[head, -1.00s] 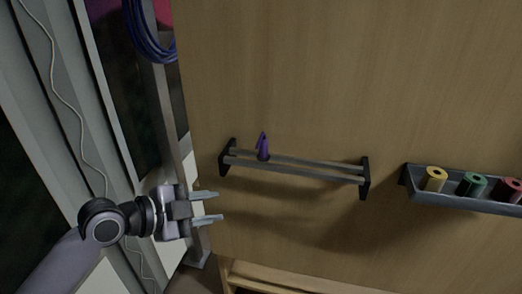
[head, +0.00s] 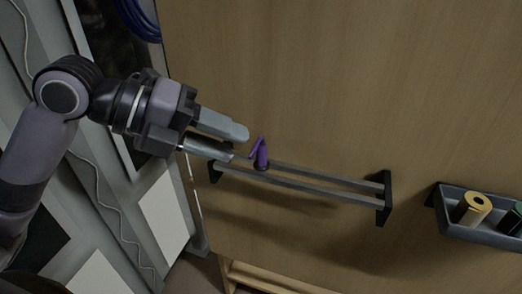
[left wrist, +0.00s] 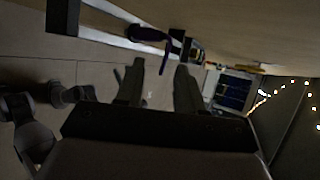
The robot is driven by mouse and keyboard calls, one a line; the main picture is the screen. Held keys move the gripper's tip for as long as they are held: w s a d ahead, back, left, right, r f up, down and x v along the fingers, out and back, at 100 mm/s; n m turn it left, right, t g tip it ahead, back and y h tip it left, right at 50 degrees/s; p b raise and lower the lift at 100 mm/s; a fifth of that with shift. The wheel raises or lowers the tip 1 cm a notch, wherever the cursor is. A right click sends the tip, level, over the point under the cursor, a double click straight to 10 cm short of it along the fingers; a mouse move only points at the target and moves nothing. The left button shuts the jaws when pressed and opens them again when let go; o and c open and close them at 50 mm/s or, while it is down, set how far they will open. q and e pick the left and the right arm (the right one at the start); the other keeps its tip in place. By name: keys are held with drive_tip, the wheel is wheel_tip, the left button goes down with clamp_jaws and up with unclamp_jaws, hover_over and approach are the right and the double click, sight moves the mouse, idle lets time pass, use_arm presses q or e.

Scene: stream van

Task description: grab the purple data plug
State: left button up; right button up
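The purple data plug (head: 261,156) stands on a two-bar rail rack (head: 310,190) on the wooden wall, near the rack's left end, in the head view. A thin purple piece sticks up at its side. In the left wrist view a dark purplish shape (left wrist: 148,34) by the rail appears to be the plug, beyond the fingertips. My left gripper (head: 238,144) is open and empty, just left of the plug, fingers pointing toward it. Its fingers also show in the left wrist view (left wrist: 160,70), with a gap between them. I cannot tell whether they touch the plug. My right gripper is out of view.
A grey tray (head: 480,232) with yellow (head: 471,208) and green (head: 511,219) spools hangs right of the rack. A blue cable coil (head: 137,20) hangs at the upper left. A wooden shelf (head: 265,278) lies below. The wall above the rack is clear.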

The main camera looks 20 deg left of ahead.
sight(255, 147)
use_arm(q)
drive_tip(key=x, duration=0.3)
drive_tip(key=shift+w+d, duration=0.2)
drive_tip(key=shift+d, duration=0.2)
drive_tip(key=shift+c, duration=0.4)
clamp_jaws()
drive_tip(key=shift+r, duration=0.15)
